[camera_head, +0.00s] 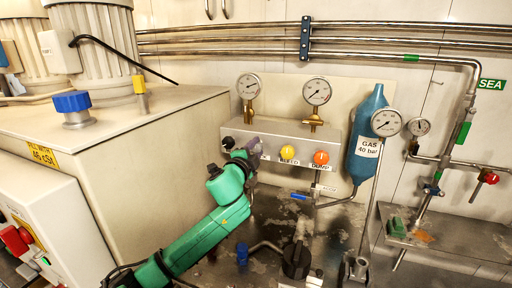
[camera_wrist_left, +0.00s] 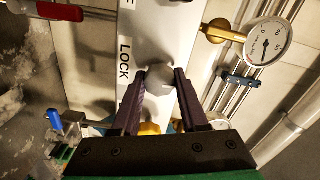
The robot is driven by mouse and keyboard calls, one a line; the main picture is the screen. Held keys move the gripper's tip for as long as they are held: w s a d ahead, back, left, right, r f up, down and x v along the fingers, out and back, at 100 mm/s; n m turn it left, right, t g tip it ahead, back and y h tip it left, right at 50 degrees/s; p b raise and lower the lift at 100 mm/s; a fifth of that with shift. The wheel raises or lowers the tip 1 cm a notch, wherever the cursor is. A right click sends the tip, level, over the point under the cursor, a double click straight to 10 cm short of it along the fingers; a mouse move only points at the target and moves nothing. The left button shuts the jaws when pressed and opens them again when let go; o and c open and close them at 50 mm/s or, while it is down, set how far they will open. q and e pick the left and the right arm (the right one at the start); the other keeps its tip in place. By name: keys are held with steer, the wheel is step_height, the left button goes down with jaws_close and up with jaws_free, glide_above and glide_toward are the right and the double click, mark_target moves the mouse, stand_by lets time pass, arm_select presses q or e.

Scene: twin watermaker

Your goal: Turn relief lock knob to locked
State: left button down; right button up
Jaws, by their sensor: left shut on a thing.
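The relief lock knob (camera_wrist_left: 159,76) is a pale grey round knob on a light panel, beside a label reading LOCK, in the left wrist view. My left gripper (camera_wrist_left: 160,80) has its two dark fingers closed on either side of this knob. In the head view my green left arm reaches up to the left part of the manifold block (camera_head: 290,136), and the left gripper (camera_head: 250,146) hides most of the knob there. The knob's exact turn position cannot be told. My right gripper is in neither view.
A yellow knob (camera_head: 287,152) and an orange knob (camera_head: 321,157) sit on the block, right of my gripper. Two gauges (camera_head: 317,92) stand above it. A blue gas bottle (camera_head: 367,135) hangs to the right. A large beige tank (camera_head: 150,160) stands close on the left.

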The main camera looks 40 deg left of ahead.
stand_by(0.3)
arm_select(q)
steer(key=shift+c, duration=2.2)
jaws_free()
steer(key=shift+s, duration=0.1)
steer(key=v, duration=1.4)
steer(key=shift+s+b, duration=0.2)
steer(key=shift+b, duration=0.2)
steer(key=shift+d, duration=0.15)
